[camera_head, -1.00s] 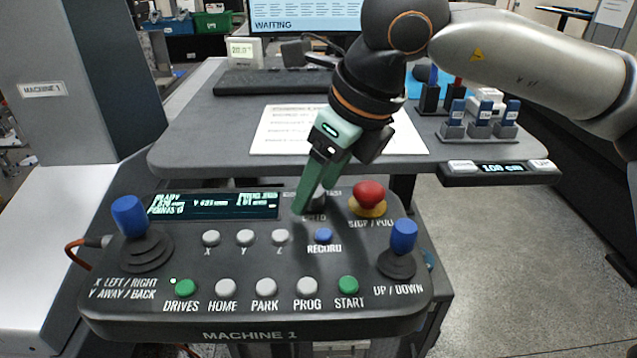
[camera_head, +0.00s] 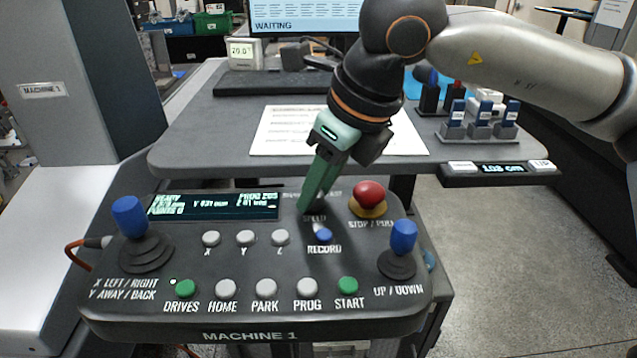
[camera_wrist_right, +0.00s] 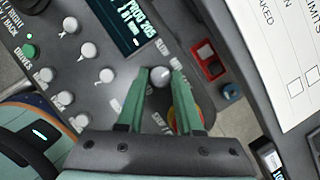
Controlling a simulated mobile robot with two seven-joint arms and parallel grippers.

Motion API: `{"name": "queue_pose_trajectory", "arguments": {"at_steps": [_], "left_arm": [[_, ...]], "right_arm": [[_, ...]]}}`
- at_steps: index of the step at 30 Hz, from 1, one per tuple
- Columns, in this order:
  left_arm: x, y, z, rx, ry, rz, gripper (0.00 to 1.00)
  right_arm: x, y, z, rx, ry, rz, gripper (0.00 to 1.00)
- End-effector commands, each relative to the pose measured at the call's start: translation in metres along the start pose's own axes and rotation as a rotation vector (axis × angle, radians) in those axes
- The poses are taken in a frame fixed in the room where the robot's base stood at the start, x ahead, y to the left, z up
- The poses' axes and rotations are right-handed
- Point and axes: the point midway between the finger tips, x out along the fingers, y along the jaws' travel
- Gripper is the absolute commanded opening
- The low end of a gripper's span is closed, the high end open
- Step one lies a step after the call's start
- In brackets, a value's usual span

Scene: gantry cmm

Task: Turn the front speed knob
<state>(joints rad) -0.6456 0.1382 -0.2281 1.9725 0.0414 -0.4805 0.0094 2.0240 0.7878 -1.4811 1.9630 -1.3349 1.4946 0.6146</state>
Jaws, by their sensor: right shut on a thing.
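The front speed knob is a small pale round knob (camera_wrist_right: 160,77) on the control panel (camera_head: 200,322). In the right wrist view it sits between the two green fingertips of my right gripper (camera_wrist_right: 162,74), which is shut on it. In the head view my right gripper (camera_head: 307,206) reaches down to the panel just above the SPEED label, and its green fingers mostly hide the knob. My left gripper is in neither view.
The red stop button (camera_head: 369,193) stands close right of my fingers, and the blue RECORD button (camera_head: 323,235) just in front. Joysticks (camera_head: 130,216) (camera_head: 403,236) rise at both sides. A display (camera_head: 215,206) lies left. A desk (camera_head: 225,140) is behind.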

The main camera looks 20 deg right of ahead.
Motion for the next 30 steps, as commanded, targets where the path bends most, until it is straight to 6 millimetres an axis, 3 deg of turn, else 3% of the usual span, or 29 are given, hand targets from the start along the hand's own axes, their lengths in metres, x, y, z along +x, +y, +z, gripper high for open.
{"name": "queue_pose_trajectory", "arguments": {"at_steps": [14,30], "left_arm": [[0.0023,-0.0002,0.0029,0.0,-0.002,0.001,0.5],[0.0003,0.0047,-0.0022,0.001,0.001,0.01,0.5]], "right_arm": [[0.0007,-0.0013,0.0001,-0.077,0.0,0.033,0.0],[-0.0003,-0.0041,0.0021,-0.49,-0.001,0.206,0.0]]}}
